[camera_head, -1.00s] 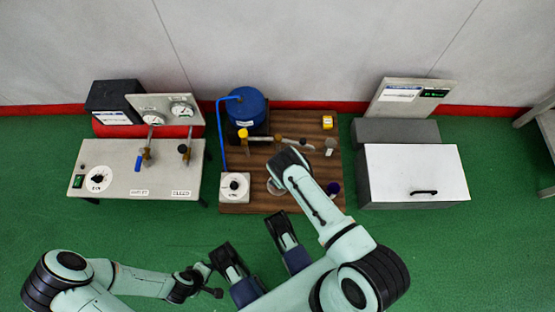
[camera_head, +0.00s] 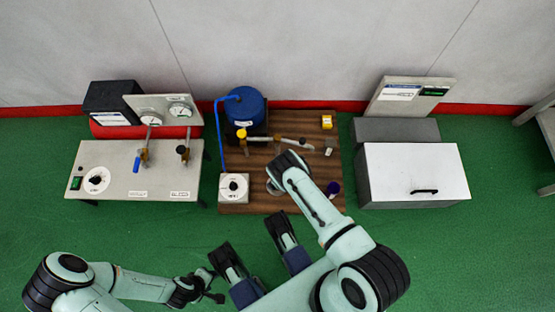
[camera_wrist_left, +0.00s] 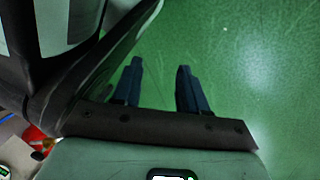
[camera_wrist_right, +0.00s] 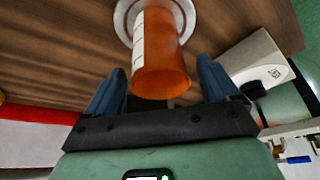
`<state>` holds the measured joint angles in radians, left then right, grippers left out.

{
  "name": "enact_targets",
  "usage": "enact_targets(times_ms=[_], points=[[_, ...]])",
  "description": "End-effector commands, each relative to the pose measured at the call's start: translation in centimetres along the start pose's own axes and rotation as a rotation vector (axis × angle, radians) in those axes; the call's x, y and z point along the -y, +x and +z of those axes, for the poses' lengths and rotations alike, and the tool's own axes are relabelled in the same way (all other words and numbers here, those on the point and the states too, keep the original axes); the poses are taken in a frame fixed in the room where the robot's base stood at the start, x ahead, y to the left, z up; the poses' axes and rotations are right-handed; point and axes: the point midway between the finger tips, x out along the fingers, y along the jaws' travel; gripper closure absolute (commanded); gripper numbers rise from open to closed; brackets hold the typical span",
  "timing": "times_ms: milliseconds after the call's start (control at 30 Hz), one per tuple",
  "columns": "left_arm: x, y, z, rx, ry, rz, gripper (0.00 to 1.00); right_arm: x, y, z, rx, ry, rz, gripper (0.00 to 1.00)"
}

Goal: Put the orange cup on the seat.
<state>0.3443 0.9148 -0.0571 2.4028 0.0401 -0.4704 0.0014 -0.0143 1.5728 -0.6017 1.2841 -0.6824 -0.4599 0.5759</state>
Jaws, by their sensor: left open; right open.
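The orange cup (camera_wrist_right: 160,60) shows in the right wrist view, with a white label strip on its side. Its far end overlaps a round pale metal seat (camera_wrist_right: 187,14); I cannot tell whether they touch. My right gripper (camera_wrist_right: 161,75) is open, with a finger on each side of the cup's near end and visible gaps between. In the head view my right arm hides the cup, and only the edge of the seat (camera_head: 271,187) shows. My left gripper (camera_wrist_left: 159,72) is open and empty above the green floor; its arm lies at lower left in the head view.
The wooden board (camera_head: 257,163) also carries a blue tank (camera_head: 245,107), a dial box (camera_head: 233,188), a pipe with valves and a purple cup (camera_head: 333,188). A valve bench (camera_head: 140,185) stands left and a white-lidded box (camera_head: 414,176) right. Green floor lies between.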

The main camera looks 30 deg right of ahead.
Motion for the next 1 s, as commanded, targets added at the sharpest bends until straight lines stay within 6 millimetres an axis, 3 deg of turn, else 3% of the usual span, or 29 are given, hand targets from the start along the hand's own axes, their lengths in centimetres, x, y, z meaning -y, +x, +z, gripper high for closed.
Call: enact_targets(times_ms=[167,433,600,867,1000], points=[[-1.0,-1.2,-1.1,-0.043,0.013,0.019,0.57,0.0,-1.5,-0.2,0.000,0.001,0.000,0.12],[-4.4,-5.1,-4.8,-0.187,0.051,0.084,0.57,-0.1,-6.6,-0.3,-0.002,0.001,0.001,0.12],[-6.3,-7.5,-6.0,-0.247,0.070,0.117,0.57,0.0,-9.9,-0.3,-0.001,0.001,0.001,0.12],[-6.3,-8.0,-3.8,-0.184,0.076,0.115,0.57,0.0,-12.4,0.1,0.002,0.018,0.001,0.12],[-6.2,-8.0,-3.6,-0.179,0.076,0.114,0.57,0.6,-14.6,1.6,0.021,0.166,0.004,0.12]])
